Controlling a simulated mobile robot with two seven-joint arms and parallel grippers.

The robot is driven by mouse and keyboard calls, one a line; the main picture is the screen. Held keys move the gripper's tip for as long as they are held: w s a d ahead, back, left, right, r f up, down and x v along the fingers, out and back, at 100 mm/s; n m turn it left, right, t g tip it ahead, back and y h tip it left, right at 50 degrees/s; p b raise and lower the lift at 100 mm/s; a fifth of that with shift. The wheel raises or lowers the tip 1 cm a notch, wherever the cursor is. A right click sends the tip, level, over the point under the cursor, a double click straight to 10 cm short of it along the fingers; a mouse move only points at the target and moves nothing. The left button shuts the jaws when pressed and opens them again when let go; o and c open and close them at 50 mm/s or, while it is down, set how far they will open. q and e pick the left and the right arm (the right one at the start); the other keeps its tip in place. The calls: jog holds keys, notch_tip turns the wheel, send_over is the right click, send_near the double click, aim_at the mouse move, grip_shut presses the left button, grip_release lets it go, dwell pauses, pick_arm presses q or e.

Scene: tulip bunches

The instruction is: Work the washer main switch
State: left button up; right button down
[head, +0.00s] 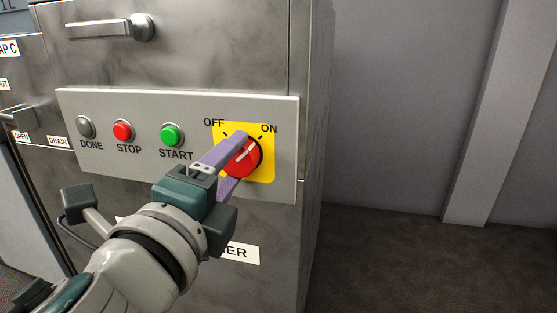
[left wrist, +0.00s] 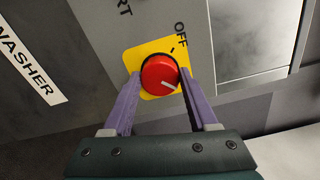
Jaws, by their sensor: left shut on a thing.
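The main switch is a round red knob (head: 250,158) on a yellow plate (head: 265,174) marked OFF at upper left and ON at upper right. Its white mark points to the upper right, toward ON. My left gripper (head: 239,157) has its purple fingers shut on the knob, one on either side, partly hiding its left part in the head view. In the left wrist view the knob (left wrist: 158,73) sits between both fingertips, with the OFF label above it. The ON label is not visible there. My right gripper is not in view.
The grey panel (head: 100,105) also carries a grey DONE button (head: 85,126), a red STOP button (head: 122,130) and a green START button (head: 171,134). A handle (head: 105,28) sticks out above. Open floor (head: 430,260) lies to the right.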

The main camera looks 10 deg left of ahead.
pick_arm(q)
jog(key=o, duration=1.4)
jog(key=shift+s, duration=0.15)
jog(key=s, duration=0.9)
jog(key=shift+s+a, duration=0.2)
jog(key=shift+s, duration=0.15)
